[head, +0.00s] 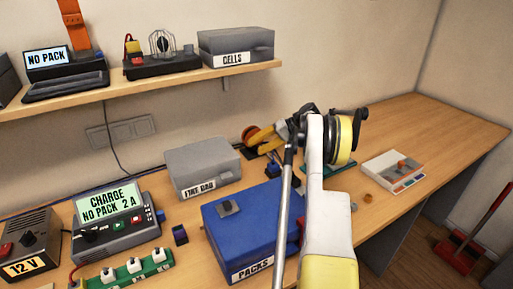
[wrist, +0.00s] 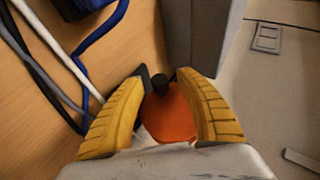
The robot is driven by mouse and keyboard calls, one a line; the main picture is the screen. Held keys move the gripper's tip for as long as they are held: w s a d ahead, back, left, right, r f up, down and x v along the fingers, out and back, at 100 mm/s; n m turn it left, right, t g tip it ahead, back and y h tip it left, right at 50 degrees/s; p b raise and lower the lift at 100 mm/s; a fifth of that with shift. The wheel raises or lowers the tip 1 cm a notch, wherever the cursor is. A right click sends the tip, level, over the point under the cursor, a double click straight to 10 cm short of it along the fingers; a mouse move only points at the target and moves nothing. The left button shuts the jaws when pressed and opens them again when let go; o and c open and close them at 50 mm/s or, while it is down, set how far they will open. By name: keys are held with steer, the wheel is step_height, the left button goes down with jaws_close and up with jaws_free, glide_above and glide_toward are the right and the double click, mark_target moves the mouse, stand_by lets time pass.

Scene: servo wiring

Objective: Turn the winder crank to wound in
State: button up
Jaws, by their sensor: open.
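The winder shows as an orange disc (wrist: 168,118) with a dark knob (wrist: 161,82), which looks like the crank handle, in the wrist view. In the head view a red-orange round part (head: 250,132) shows by the wall, beyond the fire bag box. My gripper (wrist: 162,79) is open, its yellow fingers on either side of the disc and knob. I cannot tell whether a finger touches the knob. In the head view my gripper (head: 258,137) reaches left to the round part, and its fingers partly cover it.
The grey fire bag box (head: 205,160) and blue packs box (head: 235,215) stand close by. Blue and dark cables (wrist: 52,70) run along the left of the wrist view. A shelf (head: 130,92) hangs above.

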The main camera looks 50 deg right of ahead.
steer(key=v, duration=1.2)
